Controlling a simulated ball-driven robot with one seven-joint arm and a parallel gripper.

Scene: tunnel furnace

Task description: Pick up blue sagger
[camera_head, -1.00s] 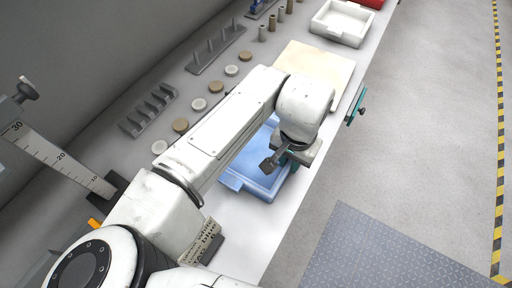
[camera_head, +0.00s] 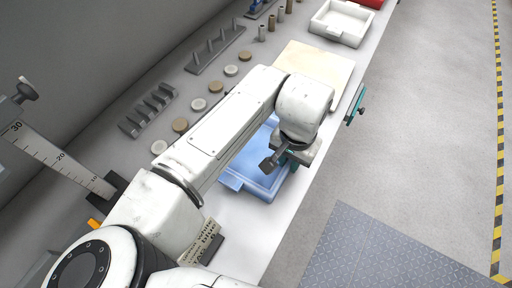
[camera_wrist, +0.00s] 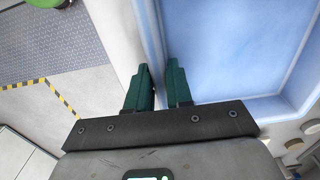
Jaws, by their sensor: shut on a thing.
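The blue sagger (camera_head: 259,185) is a light blue, shallow, open tray on the white bench, partly hidden under my arm in the head view. In the wrist view its wall and inner floor (camera_wrist: 232,45) fill the right side. My gripper (camera_wrist: 160,78) has two dark green fingers, one on each side of the sagger's near wall, and is shut on that wall. In the head view my gripper (camera_head: 290,160) is at the sagger's right edge, with the fingertips mostly hidden. I cannot tell any gap between sagger and bench.
A cream board (camera_head: 318,63) lies behind the sagger, and a white tray (camera_head: 341,22) stands farther back. Round discs (camera_head: 199,104) and grey racks (camera_head: 148,110) line the left. A printed card (camera_head: 203,243) stands near my arm. The floor on the right is clear.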

